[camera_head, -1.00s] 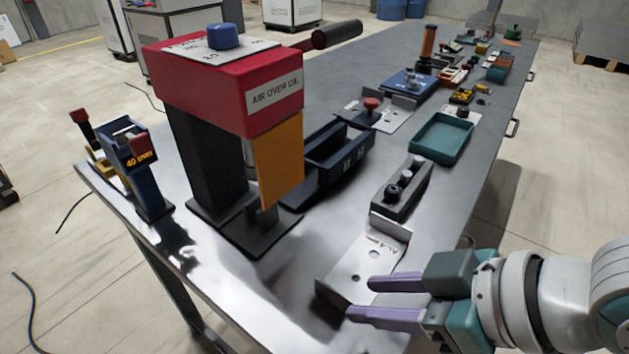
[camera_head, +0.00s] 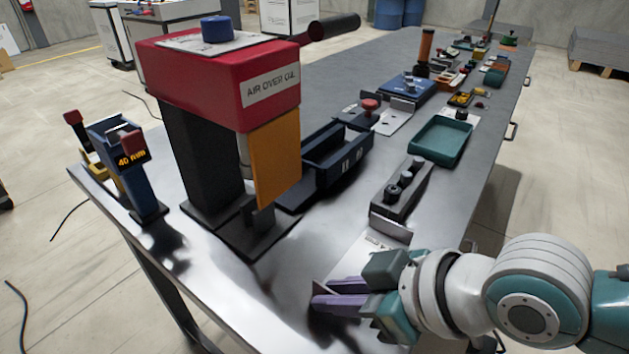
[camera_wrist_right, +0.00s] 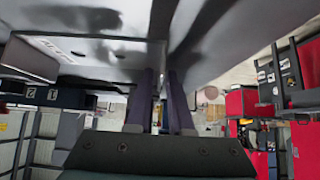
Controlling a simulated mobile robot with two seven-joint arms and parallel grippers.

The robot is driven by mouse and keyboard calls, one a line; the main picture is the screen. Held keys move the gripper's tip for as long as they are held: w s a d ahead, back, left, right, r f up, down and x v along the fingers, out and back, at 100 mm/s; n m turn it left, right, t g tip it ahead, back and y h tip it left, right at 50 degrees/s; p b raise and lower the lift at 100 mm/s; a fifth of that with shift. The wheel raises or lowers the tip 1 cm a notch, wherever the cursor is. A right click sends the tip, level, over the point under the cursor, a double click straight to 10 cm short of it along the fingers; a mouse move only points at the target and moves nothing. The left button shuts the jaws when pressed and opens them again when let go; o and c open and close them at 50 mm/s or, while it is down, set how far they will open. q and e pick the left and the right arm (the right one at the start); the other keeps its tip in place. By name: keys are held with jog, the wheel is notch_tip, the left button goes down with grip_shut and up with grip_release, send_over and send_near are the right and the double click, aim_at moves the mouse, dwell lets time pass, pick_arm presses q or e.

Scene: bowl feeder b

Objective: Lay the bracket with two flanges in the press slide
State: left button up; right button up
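The metal bracket (camera_head: 372,244) lies on the bench. One upturned flange (camera_head: 390,229) shows at its far end; my right gripper hides much of its middle and near end. My right gripper (camera_head: 318,302) is at the near-left flange, its purple fingers close together with a narrow gap. In the right wrist view the bracket's labelled plate (camera_wrist_right: 90,52) lies beyond the fingers (camera_wrist_right: 160,72), with a gap between them; contact with the flange is unclear. The navy slide (camera_head: 336,158), marked with strokes, sits beside the red-topped press (camera_head: 215,85) and looks empty. My left gripper is out of view.
A dark block with knobs (camera_head: 402,188) stands just behind the bracket. A teal tray (camera_head: 441,140) and a plate with a red knob (camera_head: 370,112) are farther back. A 40 mm gauge stand (camera_head: 133,165) is at the left edge. Bare bench lies between press and bracket.

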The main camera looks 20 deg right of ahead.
grip_shut()
dwell(1.0)
